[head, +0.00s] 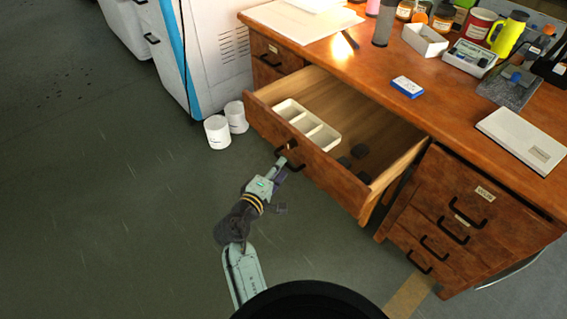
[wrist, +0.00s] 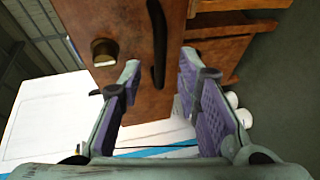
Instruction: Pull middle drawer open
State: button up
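The wide middle drawer (head: 335,185) of the wooden desk stands far out, with its inside visible from above. Its front fills the upper middle of the wrist view (wrist: 125,20). A dark bar handle (head: 294,163) is on the drawer front and also shows in the wrist view (wrist: 158,40). My gripper (head: 278,167) is at the drawer front by this handle. In the wrist view its fingers (wrist: 160,63) are spread apart, with the handle between the fingertips and gaps on both sides. A round brass lock (wrist: 104,50) sits beside the handle.
A white divided tray (head: 306,125) and several dark pieces lie in the drawer. The desktop (head: 355,65) holds bottles, mugs and instruments. Side drawers (head: 450,220) on the right are shut. Two white tubs (head: 217,132) stand by a white-and-blue cabinet (head: 215,45). The floor in front is mostly clear.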

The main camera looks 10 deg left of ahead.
jog(key=shift+v, duration=1.65)
